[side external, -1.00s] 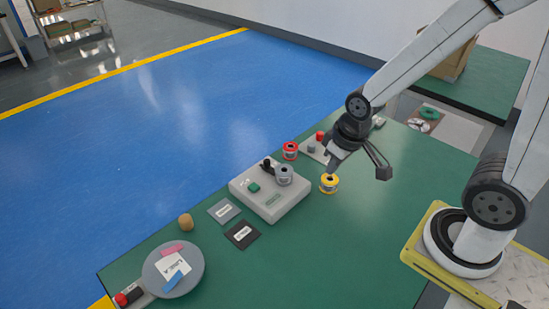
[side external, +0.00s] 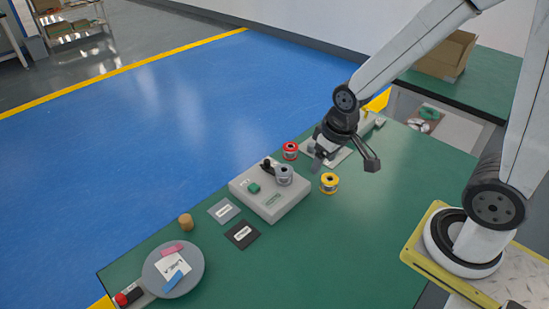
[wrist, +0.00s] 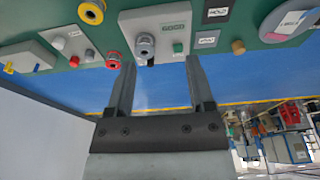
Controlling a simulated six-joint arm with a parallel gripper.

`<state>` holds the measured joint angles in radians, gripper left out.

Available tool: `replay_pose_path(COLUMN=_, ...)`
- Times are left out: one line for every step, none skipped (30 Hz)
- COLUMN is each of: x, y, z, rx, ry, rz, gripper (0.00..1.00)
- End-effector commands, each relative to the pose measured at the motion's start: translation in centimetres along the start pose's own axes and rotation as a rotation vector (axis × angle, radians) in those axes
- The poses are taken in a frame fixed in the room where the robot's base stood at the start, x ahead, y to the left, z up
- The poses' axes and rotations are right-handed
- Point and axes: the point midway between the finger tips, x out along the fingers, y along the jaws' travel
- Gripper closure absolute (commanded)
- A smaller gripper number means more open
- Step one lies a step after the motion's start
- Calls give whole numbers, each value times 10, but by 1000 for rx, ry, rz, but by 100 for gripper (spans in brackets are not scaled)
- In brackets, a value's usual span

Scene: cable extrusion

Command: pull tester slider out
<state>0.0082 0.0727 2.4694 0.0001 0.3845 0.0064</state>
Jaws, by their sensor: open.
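The tester (side external: 268,200) is a light grey box with a green button (side external: 254,188) and a black knob or handle (side external: 267,165) on top. A grey spool (side external: 284,174) stands at its right end, beside the black part. I cannot clearly make out the slider. My gripper (side external: 318,164) is above the table, right of and behind the tester, tilted down and apart from it. In the wrist view, my gripper (wrist: 160,63) has its fingers spread and empty. The tester (wrist: 163,20) shows beyond the fingertips there, with the grey spool (wrist: 145,42) between their lines.
A red spool (side external: 290,150) and yellow spool (side external: 329,183) stand near my gripper. A second control panel (side external: 336,157) is partly hidden behind it. The table's near right is clear.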

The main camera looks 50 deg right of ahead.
Motion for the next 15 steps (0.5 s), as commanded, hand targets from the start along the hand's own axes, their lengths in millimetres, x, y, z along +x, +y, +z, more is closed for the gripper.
replay_pose_path(x=3, y=1, z=-10, rx=6, ry=-8, rz=1, gripper=31)
replay_pose_path(x=5, y=2, z=-16, rx=10, ry=-11, rz=1, gripper=31)
replay_pose_path(x=8, y=3, z=-24, rx=15, ry=-18, rz=2, gripper=31)
replay_pose_path(x=10, y=4, z=-31, rx=19, ry=-24, rz=3, gripper=31)
replay_pose_path(x=12, y=4, z=-38, rx=23, ry=-28, rz=3, gripper=31)
replay_pose_path(x=16, y=6, z=-47, rx=29, ry=-36, rz=4, gripper=31)
replay_pose_path(x=19, y=7, z=-54, rx=34, ry=-42, rz=4, gripper=31)
replay_pose_path(x=22, y=8, z=-61, rx=38, ry=-47, rz=5, gripper=31)
replay_pose_path(x=26, y=10, z=-70, rx=45, ry=-55, rz=6, gripper=31)
replay_pose_path(x=29, y=11, z=-77, rx=50, ry=-60, rz=6, gripper=31)
replay_pose_path(x=33, y=12, z=-84, rx=55, ry=-65, rz=7, gripper=31)
replay_pose_path(x=37, y=14, z=-92, rx=61, ry=-73, rz=8, gripper=31)
replay_pose_path(x=41, y=15, z=-98, rx=66, ry=-78, rz=8, gripper=31)
replay_pose_path(x=45, y=16, z=-104, rx=70, ry=-85, rz=9, gripper=31)
replay_pose_path(x=50, y=18, z=-113, rx=76, ry=-91, rz=10, gripper=31)
